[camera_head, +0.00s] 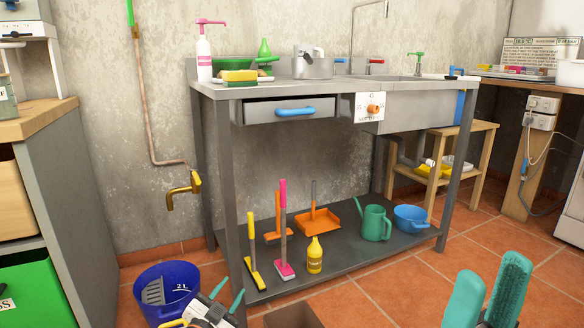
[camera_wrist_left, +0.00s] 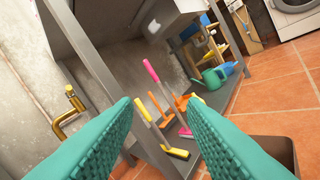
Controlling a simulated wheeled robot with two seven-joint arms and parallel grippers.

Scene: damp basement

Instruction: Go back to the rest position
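My left gripper (camera_head: 230,292) is low at the bottom of the head view, beside the blue bucket (camera_head: 166,290). In the left wrist view its two teal fingers (camera_wrist_left: 160,104) stand apart with nothing between them. My right gripper (camera_head: 490,268) shows at the lower right of the head view, over the tiled floor. Its teal fingers are apart and I see nothing held between them. Its arm is out of view.
A steel sink bench (camera_head: 340,88) stands ahead, with brushes, a dustpan (camera_head: 317,221), a yellow bottle (camera_head: 315,255) and a green watering can (camera_head: 375,223) on its lower shelf. A cabinet (camera_head: 65,190) is at left.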

